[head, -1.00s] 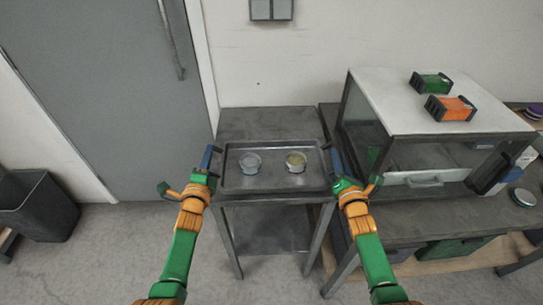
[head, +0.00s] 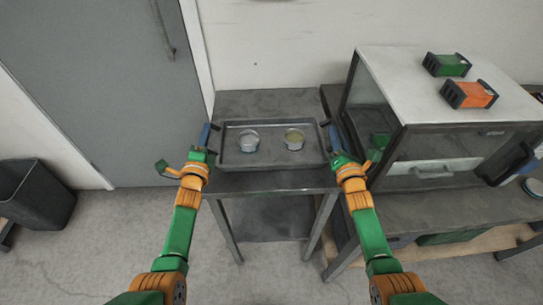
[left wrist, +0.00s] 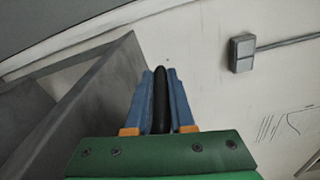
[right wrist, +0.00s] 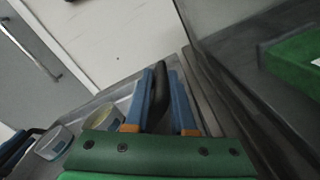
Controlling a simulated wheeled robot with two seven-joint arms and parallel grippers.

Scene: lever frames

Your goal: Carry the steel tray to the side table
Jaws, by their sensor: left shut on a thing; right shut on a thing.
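The steel tray (head: 270,163) is level over the side table (head: 265,103) in the head view, with two small round containers on it, one bluish (head: 249,141) and one yellowish (head: 294,139). My left gripper (head: 207,136) is shut on the tray's left handle, a dark bar that shows between the fingers in the left wrist view (left wrist: 161,95). My right gripper (head: 332,136) is shut on the right handle, which also shows in the right wrist view (right wrist: 158,95). I cannot tell whether the tray's underside touches the tabletop.
A glass-fronted cabinet (head: 440,120) stands on a workbench (head: 420,212) close to my right gripper, with a green box (head: 446,65) and an orange box (head: 469,94) on top. A grey door (head: 100,80) and a dark bin (head: 36,195) are at left.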

